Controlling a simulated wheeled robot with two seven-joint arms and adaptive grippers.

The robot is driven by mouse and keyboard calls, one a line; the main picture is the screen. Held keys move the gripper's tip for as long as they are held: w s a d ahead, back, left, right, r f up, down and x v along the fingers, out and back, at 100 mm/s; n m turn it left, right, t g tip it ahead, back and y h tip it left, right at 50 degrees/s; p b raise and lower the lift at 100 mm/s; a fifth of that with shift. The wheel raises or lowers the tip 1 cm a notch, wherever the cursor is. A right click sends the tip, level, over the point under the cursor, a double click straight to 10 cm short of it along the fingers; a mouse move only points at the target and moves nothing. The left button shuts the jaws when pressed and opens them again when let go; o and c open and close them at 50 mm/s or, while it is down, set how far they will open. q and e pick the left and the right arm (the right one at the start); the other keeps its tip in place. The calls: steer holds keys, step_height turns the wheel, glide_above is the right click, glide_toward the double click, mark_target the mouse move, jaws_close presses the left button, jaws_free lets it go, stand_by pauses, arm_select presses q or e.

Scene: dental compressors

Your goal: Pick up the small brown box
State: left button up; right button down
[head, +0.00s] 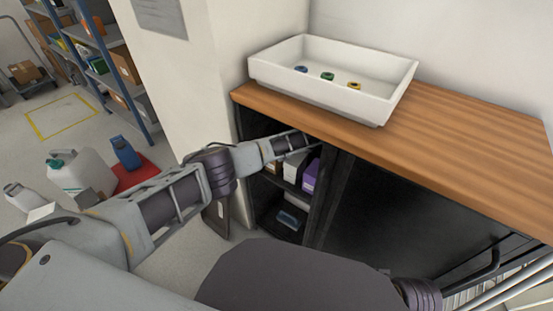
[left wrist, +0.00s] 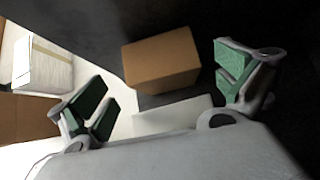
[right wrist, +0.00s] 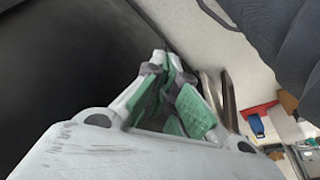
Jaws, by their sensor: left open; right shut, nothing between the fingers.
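The small brown box (left wrist: 162,62) shows in the left wrist view, upper middle, against a dark surface inside the cabinet. My left gripper (left wrist: 163,94) is open, its green-padded fingers on either side of the view, with the box beyond and between them; no finger touches it visibly. In the head view my left arm reaches into the open front of the black cabinet (head: 345,200), and its fingers are mostly hidden there. I cannot make out the box clearly in that view. My right gripper (right wrist: 168,78) is shut and empty, beside a dark panel.
A wooden countertop (head: 480,150) with a white tray (head: 390,101) holding three small coloured rings lies above the cabinet. A purple item (head: 311,175) and a blue item (head: 289,219) sit inside. A pale box (left wrist: 45,63) and another brown box (left wrist: 25,117) are left in the left wrist view.

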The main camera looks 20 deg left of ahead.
steer(key=shift+r, duration=0.15)
arm_select(q)
steer(key=shift+a, duration=0.1)
steer(key=shift+b+x, duration=0.65)
steer(key=shift+x, duration=0.6)
steer(key=shift+b+x, duration=0.6)
steer(key=shift+x, duration=0.7)
arm_select(e)
steer(key=shift+t+y, duration=0.4)
steer(key=shift+y, duration=0.1)
steer(key=shift+w+a+f, duration=0.1)
steer(key=shift+a+f, duration=0.2)
steer(key=shift+f, duration=0.55)
steer(key=shift+w+a+f, duration=0.15)
steer(key=shift+a+f, duration=0.1)
steer(key=shift+f, duration=0.65)
steer(key=shift+w+a+f, duration=0.1)
steer(key=shift+a+f, duration=0.2)
steer(key=shift+f, duration=0.55)
arm_select(q)
steer(key=shift+c, duration=0.3)
steer(key=c, duration=1.1)
arm_select(e)
steer(key=shift+r, duration=0.15)
